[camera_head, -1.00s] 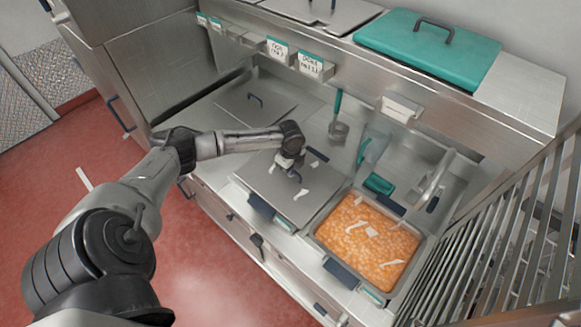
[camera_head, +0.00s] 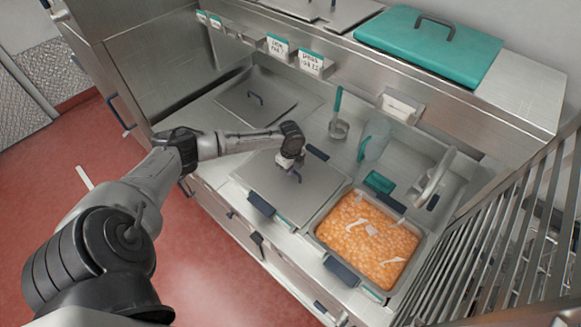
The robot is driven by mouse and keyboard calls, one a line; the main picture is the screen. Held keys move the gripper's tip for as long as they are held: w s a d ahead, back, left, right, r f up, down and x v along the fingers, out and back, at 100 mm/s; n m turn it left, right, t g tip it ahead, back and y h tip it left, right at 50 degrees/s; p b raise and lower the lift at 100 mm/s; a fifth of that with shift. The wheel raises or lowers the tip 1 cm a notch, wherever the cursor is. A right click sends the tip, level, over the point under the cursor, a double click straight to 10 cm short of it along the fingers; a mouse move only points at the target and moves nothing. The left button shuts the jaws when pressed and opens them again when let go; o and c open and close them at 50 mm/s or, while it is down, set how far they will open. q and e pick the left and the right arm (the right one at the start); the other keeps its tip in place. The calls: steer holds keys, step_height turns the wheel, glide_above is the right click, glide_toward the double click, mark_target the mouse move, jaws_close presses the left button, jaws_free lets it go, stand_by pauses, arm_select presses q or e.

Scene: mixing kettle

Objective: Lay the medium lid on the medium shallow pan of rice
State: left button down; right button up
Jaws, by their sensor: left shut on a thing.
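A flat grey metal lid (camera_head: 268,185) with a small dark handle lies level over a shallow pan at the middle of the counter. The pan's dark blue handles (camera_head: 262,204) stick out at the front and back, and its contents are hidden under the lid. My left gripper (camera_head: 292,168) is shut on the lid's handle from above. The fingertips are small and partly hidden by the wrist. My right gripper is not in view.
An open pan of orange food (camera_head: 368,240) stands close on the right. Another grey lid (camera_head: 255,104) lies at the back left. A ladle (camera_head: 338,127), a clear jug (camera_head: 375,140) and a teal-lidded bin (camera_head: 427,48) are behind. A metal rack (camera_head: 500,220) stands at right.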

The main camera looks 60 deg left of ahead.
arm_select(q)
steer(key=c, duration=0.6)
jaws_free()
steer(key=shift+r, duration=0.1)
steer(key=shift+r+p, duration=1)
steer(key=shift+p, duration=0.2)
steer(key=shift+r+p, duration=2.4)
steer(key=shift+p, duration=0.1)
